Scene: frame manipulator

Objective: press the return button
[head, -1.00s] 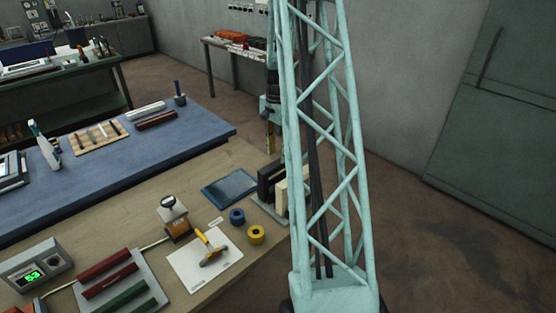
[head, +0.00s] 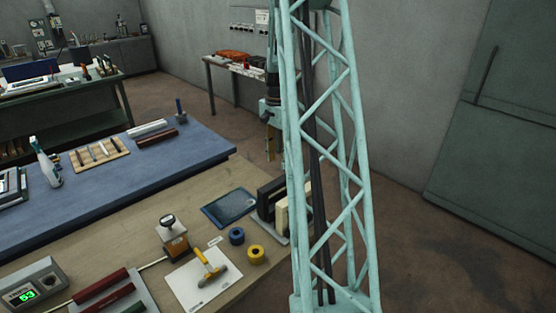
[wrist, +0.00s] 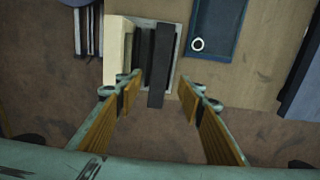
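I cannot make out a button marked return. A grey box with a green digit display (head: 38,285) sits at the lower left of the table in the head view, with a round dark part beside the digits. My gripper (wrist: 158,82) is open and empty in the wrist view, its yellow-lined fingers spread apart. It hangs near the far right table edge, partly behind my lattice column in the head view, far from the display box. Below it in the wrist view are upright dark and cream slabs in a holder (wrist: 173,73) and a blue tray (wrist: 240,35).
The wooden table also bears an orange box with a dark-topped handle (head: 173,236), a white sheet (head: 190,292) with a yellow-handled tool, blue tape (head: 236,236) and yellow tape (head: 256,254). Floor is clear to the right.

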